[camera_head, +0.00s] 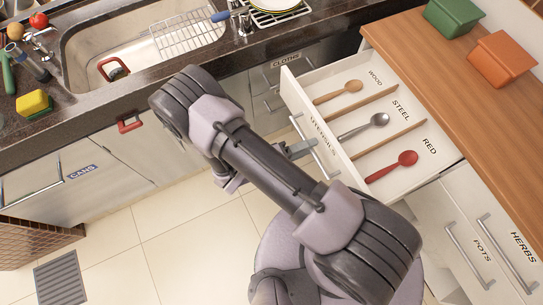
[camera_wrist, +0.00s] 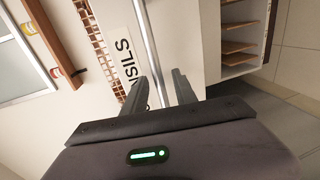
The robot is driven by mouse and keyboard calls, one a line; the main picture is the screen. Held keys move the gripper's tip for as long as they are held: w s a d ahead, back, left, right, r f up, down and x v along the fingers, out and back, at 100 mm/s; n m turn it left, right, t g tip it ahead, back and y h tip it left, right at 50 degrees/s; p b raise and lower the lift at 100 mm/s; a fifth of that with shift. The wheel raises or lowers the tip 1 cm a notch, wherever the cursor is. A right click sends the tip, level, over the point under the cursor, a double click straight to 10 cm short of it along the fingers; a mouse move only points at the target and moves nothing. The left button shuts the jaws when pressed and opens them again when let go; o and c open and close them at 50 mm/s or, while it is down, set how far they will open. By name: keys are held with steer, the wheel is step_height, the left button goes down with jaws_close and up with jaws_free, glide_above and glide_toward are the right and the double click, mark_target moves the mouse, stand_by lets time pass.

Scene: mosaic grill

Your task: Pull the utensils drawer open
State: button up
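The utensils drawer (camera_head: 346,110) stands pulled out of the wood-topped cabinet in the head view. Its front is labelled UTENSILS and carries a long metal bar handle (camera_head: 322,160). Inside, a wooden spoon (camera_head: 338,92), a steel spoon (camera_head: 364,127) and a red spoon (camera_head: 391,166) lie in separate compartments. My gripper (camera_head: 298,149) is at the drawer front by the handle. In the wrist view the handle bar (camera_wrist: 147,40) runs between the two fingers of my gripper (camera_wrist: 167,82). The fingers are apart, with a gap beside the bar. Contact with the bar is unclear.
A counter with a sink (camera_head: 140,45) runs along the back. Green (camera_head: 453,15) and orange (camera_head: 502,58) containers stand on the wooden top (camera_head: 430,60). Drawers labelled POTS (camera_head: 470,250) and HERBS are shut.

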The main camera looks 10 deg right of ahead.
steer(key=p+v, duration=0.2)
steer(key=v, duration=1.4)
steer(key=shift+a+p, duration=0.3)
steer(key=shift+p, duration=0.05)
steer(key=shift+r, duration=0.1)
steer(key=s+d+r+m+y, duration=0.1)
steer(key=r+y, duration=0.4)
steer(key=r, duration=0.6)
steer(key=s+d+r+m+y, duration=0.1)
steer(key=d+r+m+y, duration=0.3)
steer(key=r, duration=0.8)
steer(key=s+d+r+m+y, duration=0.1)
steer(key=d+r+m+y, duration=0.2)
steer(key=r, duration=0.9)
steer(key=d+y, duration=0.2)
steer(key=y, duration=0.2)
steer(key=shift+d+y, duration=0.2)
steer(key=shift+y, duration=0.2)
steer(key=shift+r, duration=0.1)
